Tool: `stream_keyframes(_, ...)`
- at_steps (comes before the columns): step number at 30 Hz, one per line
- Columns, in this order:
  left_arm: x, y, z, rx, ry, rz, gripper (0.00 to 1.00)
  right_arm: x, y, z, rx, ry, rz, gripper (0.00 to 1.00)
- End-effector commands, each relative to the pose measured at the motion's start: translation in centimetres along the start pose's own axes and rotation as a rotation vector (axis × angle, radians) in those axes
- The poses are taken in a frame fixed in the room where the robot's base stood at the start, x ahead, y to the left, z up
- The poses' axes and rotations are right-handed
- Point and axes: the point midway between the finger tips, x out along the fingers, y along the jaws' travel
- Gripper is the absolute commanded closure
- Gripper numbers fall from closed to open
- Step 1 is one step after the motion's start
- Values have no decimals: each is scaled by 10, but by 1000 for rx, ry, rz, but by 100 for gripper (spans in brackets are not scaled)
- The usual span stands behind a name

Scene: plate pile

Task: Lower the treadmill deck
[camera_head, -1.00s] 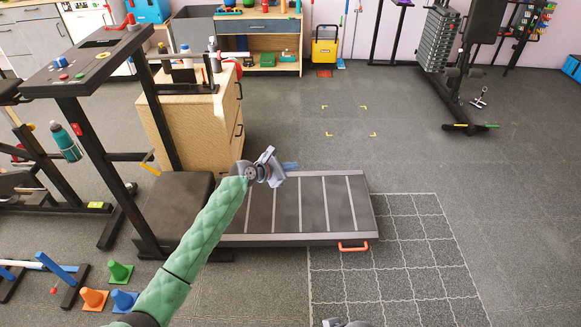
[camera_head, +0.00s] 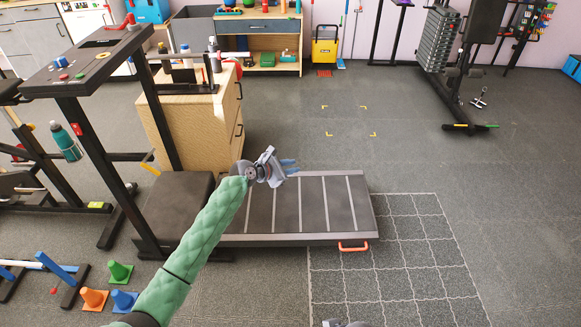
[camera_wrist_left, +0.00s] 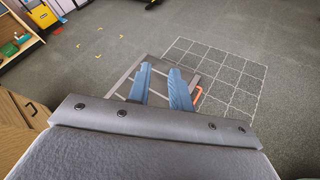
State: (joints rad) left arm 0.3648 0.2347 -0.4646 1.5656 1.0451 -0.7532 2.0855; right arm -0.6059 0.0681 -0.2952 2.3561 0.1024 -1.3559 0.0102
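The treadmill deck (camera_head: 312,203), dark with pale cross strips, lies flat and low at the floor, to the right of the treadmill's upright frame (camera_head: 80,130). An orange handle (camera_head: 353,247) is on its near right edge; it also shows in the left wrist view (camera_wrist_left: 198,93). My left gripper (camera_head: 289,167) is above the deck's far left part, apart from the handle. In the left wrist view its blue fingers (camera_wrist_left: 160,88) are spread with nothing between them. A small grey piece at the bottom edge, likely my right gripper (camera_head: 345,323), is mostly cut off.
A wooden cabinet (camera_head: 193,125) with bottles stands behind the deck's left end. A grid-marked floor area (camera_head: 420,260) is clear on the right. A weight machine (camera_head: 447,60) stands at the back right.

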Motion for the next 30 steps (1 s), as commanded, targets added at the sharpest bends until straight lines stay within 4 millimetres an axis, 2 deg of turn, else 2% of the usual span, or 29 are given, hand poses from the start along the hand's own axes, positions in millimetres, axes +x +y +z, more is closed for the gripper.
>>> stream_keyframes(7,-9,0,-1,0,0,0,79,1,0,0,0,1,0,65)
stream_keyframes(15,-50,0,-1,0,0,1,79,4,-2,-3,-2,18,-8,65)
stream_keyframes(21,-72,0,0,0,-1,0,79,7,-5,-4,-4,23,-14,65)
stream_keyframes(30,-78,0,0,-1,0,0,79,8,-4,-4,-5,23,-13,65)
